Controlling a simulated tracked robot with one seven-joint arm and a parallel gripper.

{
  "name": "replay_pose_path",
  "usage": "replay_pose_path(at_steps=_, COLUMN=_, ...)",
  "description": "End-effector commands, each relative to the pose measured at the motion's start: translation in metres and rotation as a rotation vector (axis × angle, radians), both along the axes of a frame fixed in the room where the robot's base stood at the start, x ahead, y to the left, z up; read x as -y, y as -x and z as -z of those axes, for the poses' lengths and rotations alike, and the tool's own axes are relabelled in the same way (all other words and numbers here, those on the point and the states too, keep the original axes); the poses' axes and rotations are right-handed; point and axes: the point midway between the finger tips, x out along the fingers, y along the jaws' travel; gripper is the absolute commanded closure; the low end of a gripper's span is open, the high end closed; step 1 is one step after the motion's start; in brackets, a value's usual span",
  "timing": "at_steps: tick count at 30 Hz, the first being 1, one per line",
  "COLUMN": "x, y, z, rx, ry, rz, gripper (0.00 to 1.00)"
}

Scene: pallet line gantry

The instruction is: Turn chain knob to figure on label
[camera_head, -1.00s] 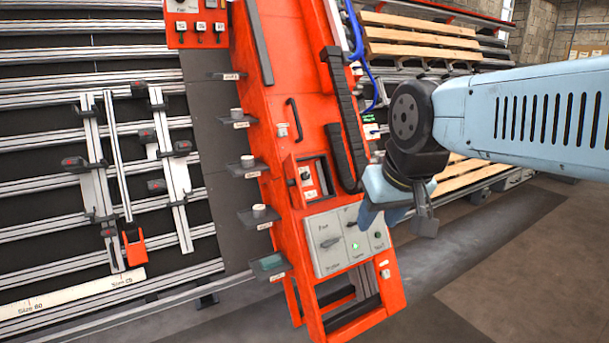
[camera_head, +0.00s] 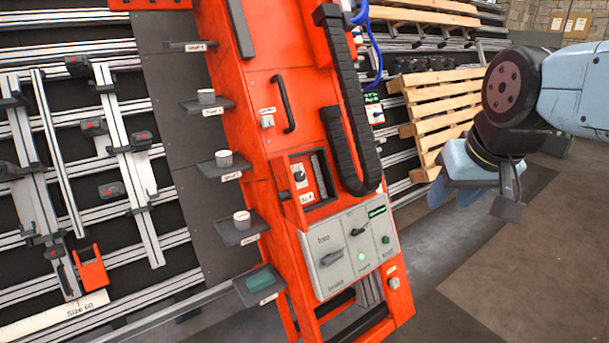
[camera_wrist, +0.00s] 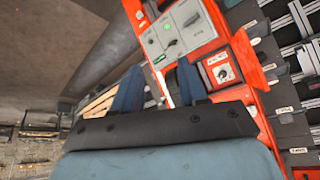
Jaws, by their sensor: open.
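A small dark knob (camera_head: 299,175) sits on a white plate in a recess of the red gantry column (camera_head: 262,145), just above the grey control panel. The same knob (camera_wrist: 222,73) shows in the wrist view, with a small white label (camera_wrist: 216,58) whose figure is too small to read. I cannot tell if this is the chain knob. The grey panel (camera_head: 343,268) bears a free/brake selector (camera_head: 331,257), a smaller dark switch (camera_head: 356,232) and a lit green button. My gripper (camera_head: 456,188) is open and empty, right of the column and apart from it; its blue fingers (camera_wrist: 158,88) frame the panel's edge.
A black cable chain (camera_head: 345,125) hangs down the column beside the recess. Small shelves with grey cylinders (camera_head: 224,159) and a green block (camera_head: 259,279) stick out on its left. Wooden pallets (camera_head: 440,105) stand behind. The floor at right is clear.

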Motion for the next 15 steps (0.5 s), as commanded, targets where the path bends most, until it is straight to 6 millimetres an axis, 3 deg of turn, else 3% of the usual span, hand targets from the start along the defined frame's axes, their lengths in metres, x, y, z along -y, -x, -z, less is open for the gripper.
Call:
replay_pose_path(at_steps=3, x=0.000, y=0.000, z=0.000, rx=-0.001, ry=0.000, rz=0.000, gripper=0.57)
replay_pose_path(at_steps=8, x=0.000, y=-0.007, z=0.001, rx=0.009, ry=-0.004, rz=0.000, gripper=0.42)
replay_pose_path(at_steps=10, x=0.005, y=-0.020, z=0.003, rx=0.025, ry=-0.008, rz=-0.001, gripper=0.35)
replay_pose_path(at_steps=15, x=0.007, y=-0.073, z=0.012, rx=0.105, ry=-0.029, rz=0.003, gripper=0.35)
